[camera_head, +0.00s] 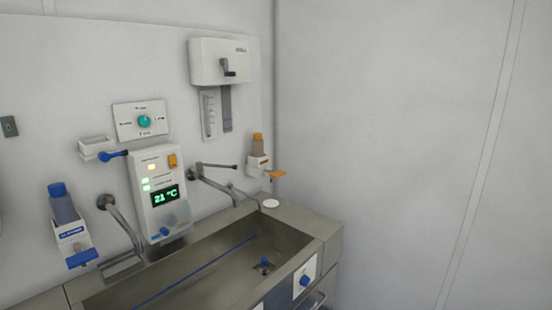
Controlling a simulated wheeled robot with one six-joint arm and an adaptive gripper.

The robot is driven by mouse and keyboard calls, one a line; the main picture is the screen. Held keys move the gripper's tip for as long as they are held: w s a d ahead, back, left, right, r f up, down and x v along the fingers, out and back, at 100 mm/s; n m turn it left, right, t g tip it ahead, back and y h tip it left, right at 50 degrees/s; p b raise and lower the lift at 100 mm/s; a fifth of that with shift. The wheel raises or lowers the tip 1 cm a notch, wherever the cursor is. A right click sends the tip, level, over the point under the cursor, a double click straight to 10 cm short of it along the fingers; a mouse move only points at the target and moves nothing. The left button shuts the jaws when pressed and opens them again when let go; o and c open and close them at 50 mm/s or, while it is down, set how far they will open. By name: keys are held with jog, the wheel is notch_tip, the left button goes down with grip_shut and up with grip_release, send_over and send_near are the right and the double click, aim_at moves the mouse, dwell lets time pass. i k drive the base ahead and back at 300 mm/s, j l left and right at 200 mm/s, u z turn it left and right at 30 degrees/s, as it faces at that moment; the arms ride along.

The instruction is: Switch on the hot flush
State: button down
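A white control unit (158,208) is mounted on the wall above the sink. Its green display (165,196) reads 21 °C. A yellow lit square (151,167) and green lit squares (145,184) show above the display. An orange switch (172,161) is at its upper right, and a blue-grey knob (167,220) is near its bottom. A white plate with a teal dial (144,121) hangs above the unit. The small labels are too blurred to read, so I cannot tell which control is the hot flush. My gripper is not in view.
A steel sink (215,272) runs below, with a left spout (122,222) and a right tap (213,180). A blue-capped dispenser (68,225) and an orange-capped dispenser (258,155) flank them. A white box with a crank (218,62) hangs above. The right wall is bare.

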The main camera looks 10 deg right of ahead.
aim_at(171, 159)
jog(key=z, duration=1.2)
jog(key=i+j, duration=0.1)
jog(key=j, duration=0.4)
jog(key=i+j, duration=0.1)
jog(key=j, duration=0.95)
jog(key=i+j, duration=0.15)
jog(key=j, duration=0.4)
